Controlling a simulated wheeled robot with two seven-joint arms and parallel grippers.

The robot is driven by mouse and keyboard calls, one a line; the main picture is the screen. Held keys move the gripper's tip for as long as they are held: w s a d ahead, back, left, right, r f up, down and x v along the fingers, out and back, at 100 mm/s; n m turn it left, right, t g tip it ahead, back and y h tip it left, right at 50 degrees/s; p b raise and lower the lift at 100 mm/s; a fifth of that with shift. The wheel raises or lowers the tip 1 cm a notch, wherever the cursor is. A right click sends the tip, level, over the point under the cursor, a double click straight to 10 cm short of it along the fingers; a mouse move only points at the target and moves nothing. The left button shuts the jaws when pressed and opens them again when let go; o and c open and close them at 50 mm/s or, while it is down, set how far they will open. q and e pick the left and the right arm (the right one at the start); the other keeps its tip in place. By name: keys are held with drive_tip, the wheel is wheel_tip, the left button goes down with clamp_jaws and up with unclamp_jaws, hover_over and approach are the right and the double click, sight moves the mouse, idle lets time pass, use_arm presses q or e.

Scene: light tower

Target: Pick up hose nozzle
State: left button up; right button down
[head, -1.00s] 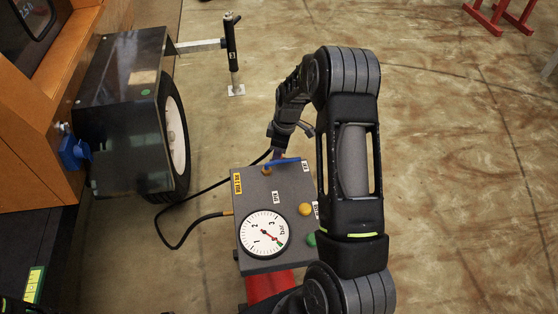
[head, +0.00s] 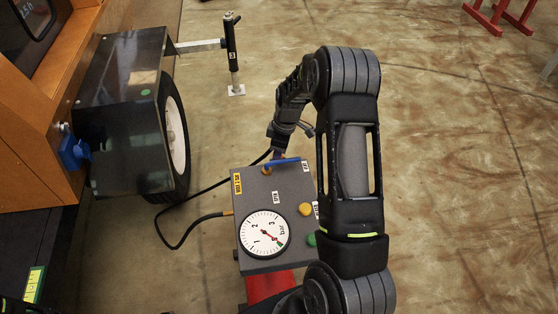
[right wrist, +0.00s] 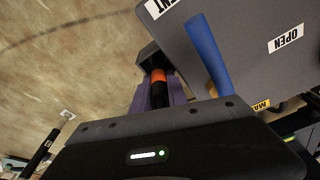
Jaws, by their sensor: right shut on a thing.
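The hose nozzle (right wrist: 159,90), black with an orange band, sits between the purple fingers of my right gripper (right wrist: 158,92) in the right wrist view. The fingers are shut on it, beside the grey control box. In the head view my right gripper (head: 279,153) reaches down at the far edge of that box (head: 290,185), next to a blue lever (head: 283,163). The nozzle is hard to make out there. The blue lever also shows in the right wrist view (right wrist: 208,52). My left gripper is not in view.
The box carries a round pressure gauge (head: 263,232), a yellow knob (head: 305,209) and a green knob (head: 311,240). A black hose (head: 177,246) loops out to its left. A wheeled trailer (head: 125,110) stands at the left. Open floor lies to the right.

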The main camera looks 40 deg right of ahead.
drive_tip(key=shift+r, duration=0.1)
wheel_tip(320, 180, up, 18)
drive_tip(key=p, duration=0.1)
idle(0.8)
idle(0.5)
